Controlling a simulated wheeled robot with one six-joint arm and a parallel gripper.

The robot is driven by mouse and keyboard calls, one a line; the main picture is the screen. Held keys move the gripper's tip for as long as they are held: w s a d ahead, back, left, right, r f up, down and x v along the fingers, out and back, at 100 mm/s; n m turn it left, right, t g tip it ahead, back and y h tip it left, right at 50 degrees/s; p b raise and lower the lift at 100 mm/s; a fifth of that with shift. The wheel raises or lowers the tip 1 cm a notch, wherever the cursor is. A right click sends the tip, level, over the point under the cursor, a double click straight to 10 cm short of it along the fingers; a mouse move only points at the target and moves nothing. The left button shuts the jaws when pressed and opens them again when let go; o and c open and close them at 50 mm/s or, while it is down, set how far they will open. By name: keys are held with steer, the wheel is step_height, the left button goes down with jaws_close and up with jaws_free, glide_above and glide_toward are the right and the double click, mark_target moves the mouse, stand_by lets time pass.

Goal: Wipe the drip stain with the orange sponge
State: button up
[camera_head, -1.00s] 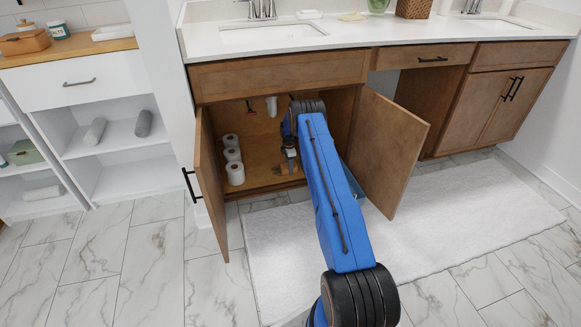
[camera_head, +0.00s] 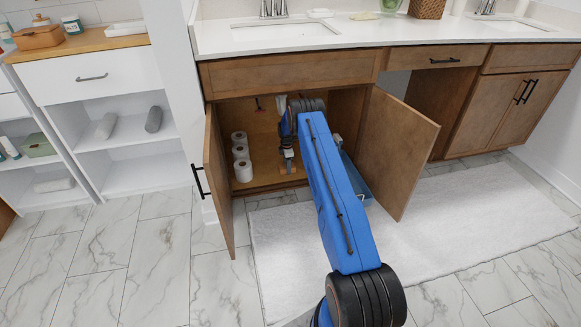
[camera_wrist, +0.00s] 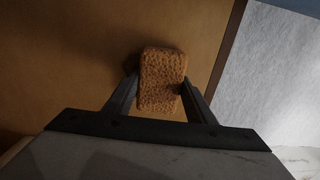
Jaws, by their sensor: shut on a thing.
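My gripper (camera_wrist: 160,84) is shut on the orange sponge (camera_wrist: 162,70), one finger on each side of it, in the wrist view. The sponge looks brownish orange in the dim light and is held over the brown cabinet floor (camera_wrist: 60,60). Whether it touches that floor I cannot tell. In the head view my gripper (camera_head: 287,160) is low inside the open cabinet under the sink, right of the toilet rolls, and the sponge shows only as a small patch. I cannot make out the drip stain in either view; my arm and the sponge hide part of the cabinet floor.
White toilet rolls (camera_head: 242,170) stand in a row left of my gripper. The left door (camera_head: 218,185) and right door (camera_head: 404,155) stand open on either side of my arm. A blue container (camera_head: 357,180) is partly hidden behind my arm. A white mat (camera_head: 450,225) lies in front.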

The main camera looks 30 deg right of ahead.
mark_target(281, 167)
steer(key=shift+w+a, duration=0.3)
steer(key=shift+a, duration=0.65)
steer(key=shift+w+a, duration=0.25)
steer(key=shift+a, duration=0.65)
steer(key=shift+w+d, duration=0.2)
steer(key=shift+w, duration=0.55)
steer(key=shift+w+d, duration=0.2)
steer(key=shift+w, duration=0.55)
steer(key=shift+s+d+f, duration=0.1)
steer(key=shift+s+d, duration=0.15)
steer(key=shift+d, duration=0.55)
steer(key=shift+s+d+f, duration=0.1)
steer(key=shift+s+d, duration=0.15)
steer(key=shift+d, duration=0.5)
steer(key=shift+s+d, duration=0.25)
steer(key=shift+d, duration=0.55)
steer(key=shift+s+d+r, duration=0.1)
steer(key=shift+s+d, duration=0.15)
steer(key=shift+d, duration=0.75)
steer(key=shift+s+d, duration=0.3)
steer(key=shift+d, duration=0.65)
steer(key=shift+s+d+r, duration=0.1)
steer(key=shift+s+d, duration=0.15)
steer(key=shift+d, duration=0.75)
steer(key=shift+f, duration=0.1)
steer(key=shift+a, duration=0.1)
